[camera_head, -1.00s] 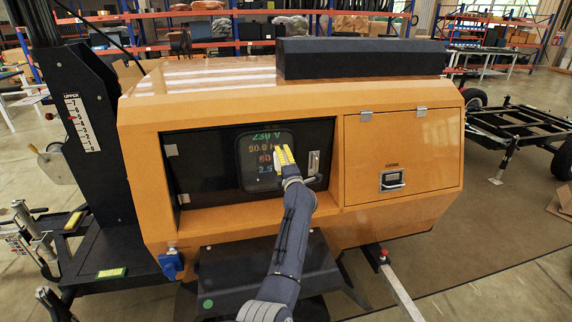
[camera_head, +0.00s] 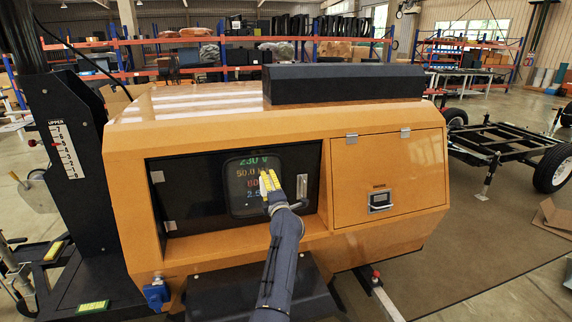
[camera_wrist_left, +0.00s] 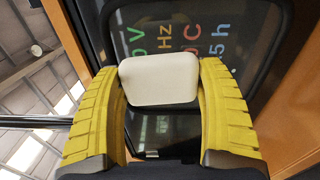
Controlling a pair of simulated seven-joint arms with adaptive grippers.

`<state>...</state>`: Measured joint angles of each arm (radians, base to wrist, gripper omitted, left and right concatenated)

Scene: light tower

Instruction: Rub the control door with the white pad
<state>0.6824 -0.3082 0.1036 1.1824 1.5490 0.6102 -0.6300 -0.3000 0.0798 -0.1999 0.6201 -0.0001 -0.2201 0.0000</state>
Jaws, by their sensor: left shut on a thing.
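The control door (camera_head: 200,195) is a black panel set in the orange housing, with a display window (camera_head: 240,205) showing coloured readings. My left gripper (camera_head: 268,180) has yellow fingers and is in front of the window's right part, covering some of the readings. In the left wrist view my gripper (camera_wrist_left: 160,85) is shut on the white pad (camera_wrist_left: 159,78), a small rounded block between the fingers. The display lies just behind the pad; I cannot tell whether they touch. In the head view the pad cannot be made out. My right gripper is not in view.
A door handle (camera_head: 302,186) is just right of my left gripper. An orange hatch (camera_head: 388,180) with a latch is further right. A black mast (camera_head: 80,170) stands on the left. A dark ledge (camera_head: 215,295) juts out below the door.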

